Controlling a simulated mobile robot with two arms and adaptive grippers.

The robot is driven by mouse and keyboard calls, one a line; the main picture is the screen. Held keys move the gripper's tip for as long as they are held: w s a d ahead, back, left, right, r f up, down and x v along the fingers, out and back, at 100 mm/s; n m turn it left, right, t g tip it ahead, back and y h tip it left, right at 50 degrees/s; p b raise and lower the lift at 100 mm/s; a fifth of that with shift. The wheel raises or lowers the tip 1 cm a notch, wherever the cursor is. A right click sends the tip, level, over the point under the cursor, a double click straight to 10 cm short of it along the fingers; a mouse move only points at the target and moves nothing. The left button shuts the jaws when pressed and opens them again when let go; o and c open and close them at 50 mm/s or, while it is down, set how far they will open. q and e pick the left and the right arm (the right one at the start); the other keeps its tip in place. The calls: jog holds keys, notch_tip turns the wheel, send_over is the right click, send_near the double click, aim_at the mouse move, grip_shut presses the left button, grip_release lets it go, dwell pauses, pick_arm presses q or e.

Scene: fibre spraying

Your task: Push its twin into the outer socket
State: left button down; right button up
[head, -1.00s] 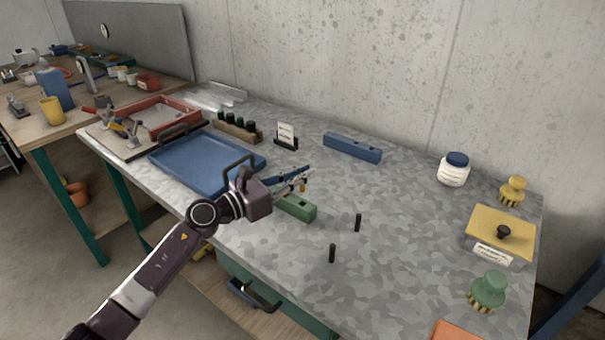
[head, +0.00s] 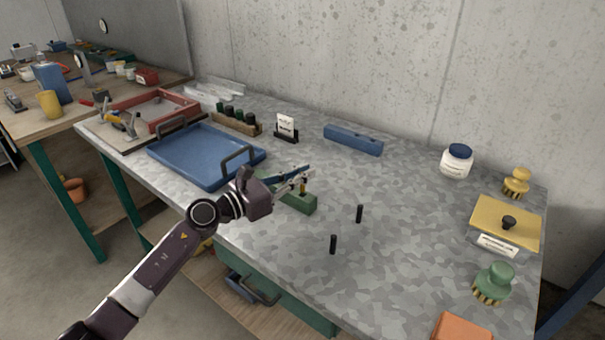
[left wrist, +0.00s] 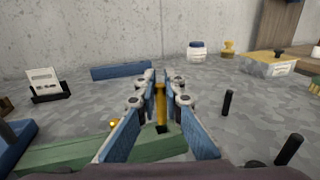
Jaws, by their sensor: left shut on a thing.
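A green block (head: 298,203) lies on the grey patterned bench in front of my left gripper (head: 303,178). My left gripper is shut on a slim yellow pin (left wrist: 160,104), held upright between the blue-padded fingers. The pin's lower end is right at a dark socket (left wrist: 163,129) near the outer end of the green block (left wrist: 174,147). I cannot tell how deep the tip sits. A small brass-yellow tip (left wrist: 114,124) shows farther left at the block, partly hidden by the left finger. My right gripper is out of view.
Two black pegs (head: 360,213) (head: 333,244) stand right of the block. A blue tray (head: 190,170) lies to the left and a blue bar (head: 353,141) behind. A yellow-lidded box (head: 490,222) and brushes are at the right. The middle right of the bench is clear.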

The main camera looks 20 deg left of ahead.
aim_at(302, 191)
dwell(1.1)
pick_arm(q)
jog(key=shift+f, duration=0.1)
jog(key=shift+f+b, duration=0.35)
jog(key=shift+b, duration=0.25)
jog(key=shift+f, duration=0.1)
jog(key=shift+f+b, duration=0.75)
jog(key=shift+b, duration=0.05)
jog(key=shift+f, duration=0.1)
jog(key=shift+f+b, duration=0.2)
jog(key=shift+b, duration=0.1)
jog(key=shift+f, duration=0.25)
jog(key=shift+f+b, duration=0.2)
jog(key=shift+b, duration=0.25)
